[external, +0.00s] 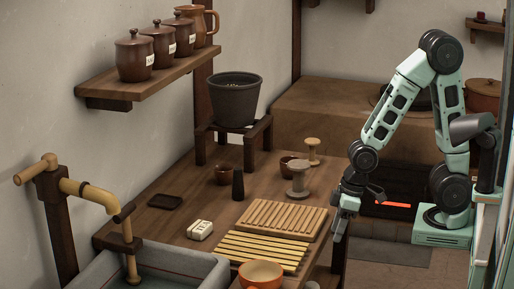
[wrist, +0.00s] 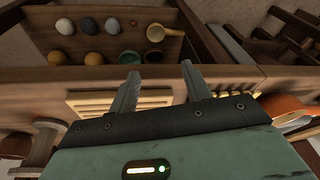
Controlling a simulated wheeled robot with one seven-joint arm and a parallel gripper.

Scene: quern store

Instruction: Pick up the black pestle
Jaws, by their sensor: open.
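The black pestle (external: 238,184) stands upright on the wooden counter (external: 172,219) in the external view, beside a small brown bowl (external: 223,175). I cannot make it out in the wrist view. My gripper (external: 340,228) hangs at the counter's right edge, to the right of the pestle and well apart from it. In the wrist view my gripper (wrist: 160,69) has its two fingers spread with nothing between them.
Spools (external: 298,181), a ridged wooden board (external: 284,219), a yellow slatted rack (external: 262,250) and an orange bowl (external: 261,274) lie between or near. A dark pot (external: 235,99) stands on a stand behind the pestle. A white labelled block (external: 200,229) sits in front.

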